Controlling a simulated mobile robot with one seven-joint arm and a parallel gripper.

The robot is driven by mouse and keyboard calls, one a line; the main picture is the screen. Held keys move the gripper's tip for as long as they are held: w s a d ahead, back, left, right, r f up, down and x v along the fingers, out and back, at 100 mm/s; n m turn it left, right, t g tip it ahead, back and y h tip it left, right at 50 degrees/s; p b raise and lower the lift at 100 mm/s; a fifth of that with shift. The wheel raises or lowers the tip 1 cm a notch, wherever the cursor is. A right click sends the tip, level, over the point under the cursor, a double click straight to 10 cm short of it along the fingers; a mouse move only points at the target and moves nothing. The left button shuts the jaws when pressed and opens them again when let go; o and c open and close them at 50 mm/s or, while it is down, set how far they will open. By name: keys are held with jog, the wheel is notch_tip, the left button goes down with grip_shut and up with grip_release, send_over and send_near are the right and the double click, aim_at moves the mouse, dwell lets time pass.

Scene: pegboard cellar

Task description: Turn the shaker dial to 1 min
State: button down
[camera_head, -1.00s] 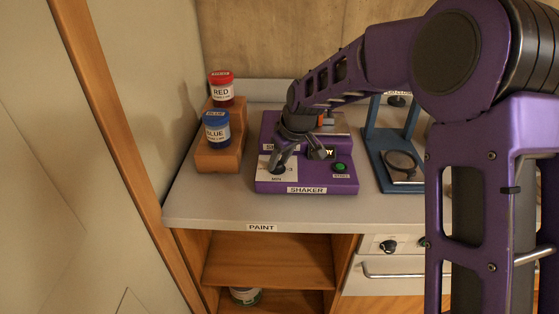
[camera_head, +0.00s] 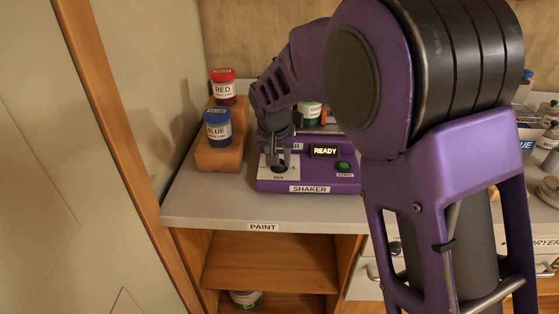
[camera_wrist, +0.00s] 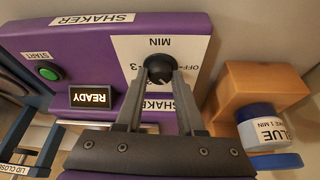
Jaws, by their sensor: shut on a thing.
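The purple shaker (camera_head: 300,184) stands on the grey counter. Its black dial (camera_wrist: 158,68) sits on a white plate marked MIN, with OFF and 3 readable in the wrist view. My gripper (camera_wrist: 158,76) is shut on the dial, one finger on each side. In the head view my gripper (camera_head: 279,163) points down at the dial and largely hides it. I cannot tell which mark the dial points to. The lit display (camera_head: 325,151) reads READY, and it also shows upside down in the wrist view (camera_wrist: 92,97). The green START button (camera_head: 344,166) is right of the dial.
A wooden stepped block (camera_head: 215,157) left of the shaker holds a red-lidded jar (camera_head: 223,89) and a blue-lidded jar (camera_head: 217,127). A green-labelled can (camera_head: 311,115) shows behind the shaker. My arm covers much of the right side.

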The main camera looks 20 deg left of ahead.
jog(key=shift+m+h, duration=0.3)
jog(key=shift+m, duration=0.4)
jog(key=c, duration=0.5)
grip_release()
jog(key=p+v, duration=0.1)
jog(key=v, duration=1.6)
jog(key=shift+a+r+p, duration=0.15)
jog(key=shift+r+p, duration=0.1)
jog(key=shift+p, duration=0.1)
